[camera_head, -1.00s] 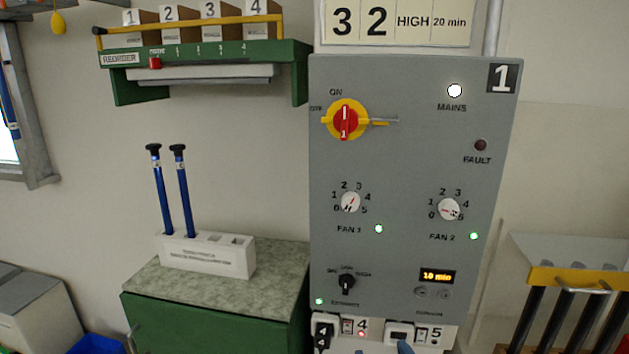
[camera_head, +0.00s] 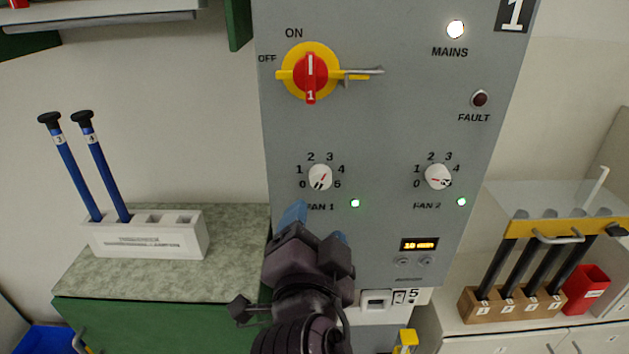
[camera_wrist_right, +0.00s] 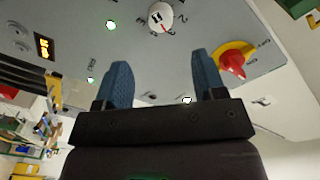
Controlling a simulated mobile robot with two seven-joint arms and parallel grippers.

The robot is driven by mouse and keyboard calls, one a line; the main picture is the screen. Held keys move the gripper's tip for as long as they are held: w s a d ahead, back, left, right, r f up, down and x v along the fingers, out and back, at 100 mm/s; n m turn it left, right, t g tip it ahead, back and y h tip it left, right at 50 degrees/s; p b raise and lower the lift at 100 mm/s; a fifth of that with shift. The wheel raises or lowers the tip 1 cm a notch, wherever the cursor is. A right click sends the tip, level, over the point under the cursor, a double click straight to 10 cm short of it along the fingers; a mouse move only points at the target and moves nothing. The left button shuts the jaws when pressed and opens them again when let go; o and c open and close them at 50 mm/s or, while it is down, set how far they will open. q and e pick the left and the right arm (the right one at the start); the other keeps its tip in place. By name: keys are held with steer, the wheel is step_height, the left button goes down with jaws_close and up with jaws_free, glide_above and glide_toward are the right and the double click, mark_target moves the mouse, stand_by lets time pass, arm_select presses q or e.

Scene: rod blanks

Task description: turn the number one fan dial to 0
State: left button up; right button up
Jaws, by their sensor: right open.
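The number one fan dial (camera_head: 320,177) is a small white knob on the grey control panel (camera_head: 385,120), above the FAN 1 label. Its red mark slants to the upper right; I cannot surely read its number. The dial also shows at the top of the right wrist view (camera_wrist_right: 160,17), beyond the fingers and apart from them. My right gripper (camera_head: 315,225) is just below the dial in the head view, with its blue fingers apart and nothing between them. It partly covers the FAN 1 label. My left gripper is not in view.
The FAN 2 dial (camera_head: 438,177) is to the right. The red and yellow main switch (camera_head: 310,72), with a protruding metal bar, is above. A white holder (camera_head: 150,238) with two blue rods stands left. A rack with black rods (camera_head: 520,300) stands right.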

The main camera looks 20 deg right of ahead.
mark_target(319, 183)
steer(key=p+x, duration=0.2)
steer(key=x, duration=0.7)
steer(key=shift+w+r+p, duration=0.1)
steer(key=shift+p, duration=0.2)
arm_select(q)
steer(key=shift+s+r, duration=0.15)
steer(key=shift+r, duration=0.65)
arm_select(e)
steer(key=shift+w+d, duration=0.25)
steer(key=shift+w, duration=0.45)
steer(key=c, duration=0.9)
